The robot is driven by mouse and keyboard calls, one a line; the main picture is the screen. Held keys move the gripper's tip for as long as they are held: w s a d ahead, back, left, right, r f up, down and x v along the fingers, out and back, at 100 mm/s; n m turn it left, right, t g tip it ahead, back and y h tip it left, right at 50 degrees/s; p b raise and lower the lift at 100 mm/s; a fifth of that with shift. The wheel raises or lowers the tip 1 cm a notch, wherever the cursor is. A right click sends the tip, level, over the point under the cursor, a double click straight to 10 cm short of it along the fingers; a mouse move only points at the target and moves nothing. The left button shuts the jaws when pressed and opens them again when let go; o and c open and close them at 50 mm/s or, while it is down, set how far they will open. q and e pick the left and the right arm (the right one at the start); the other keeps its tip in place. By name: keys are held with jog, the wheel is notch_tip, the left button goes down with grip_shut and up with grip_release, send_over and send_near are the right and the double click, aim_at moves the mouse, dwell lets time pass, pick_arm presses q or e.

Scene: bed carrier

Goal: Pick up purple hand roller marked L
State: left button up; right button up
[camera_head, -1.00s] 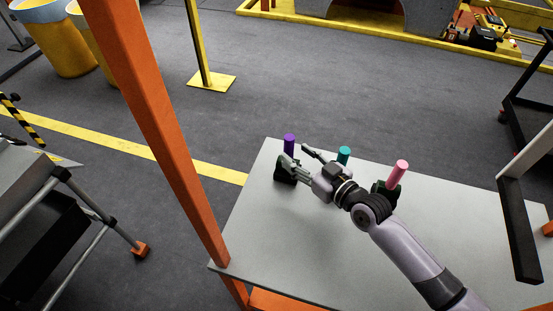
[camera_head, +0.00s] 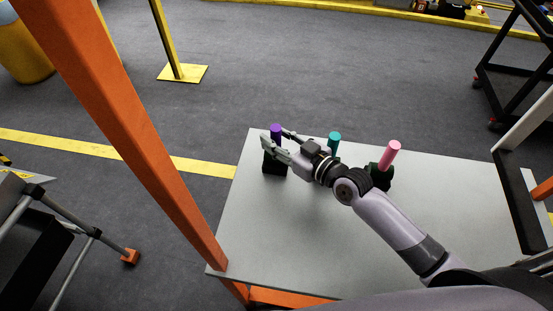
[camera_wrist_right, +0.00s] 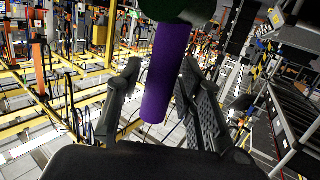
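The purple hand roller (camera_head: 276,130) stands upright in a dark holder (camera_head: 274,165) at the table's far left corner. No letter is legible on it. My right gripper (camera_head: 273,138) reaches in from the right, with one finger on each side of the purple roller. In the right wrist view the purple roller (camera_wrist_right: 164,75) lies between the two spread fingers of the right gripper (camera_wrist_right: 161,75), with gaps visible at both sides. Its upper end in that picture meets a dark green part. My left gripper is not in view.
A teal roller (camera_head: 334,139) stands behind my right forearm, and a pink roller (camera_head: 389,154) stands to its right in a dark holder. The grey table (camera_head: 270,240) is bare in front. An orange post (camera_head: 130,130) rises at its left edge.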

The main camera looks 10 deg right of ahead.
jog(key=shift+w+a, duration=0.2)
jog(key=shift+w, duration=0.05)
jog(key=shift+c, duration=1.3)
jog(key=c, duration=0.4)
grip_shut()
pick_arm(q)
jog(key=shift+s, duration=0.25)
pick_arm(e)
jog(key=shift+d+r, duration=0.1)
jog(key=shift+r, duration=0.1)
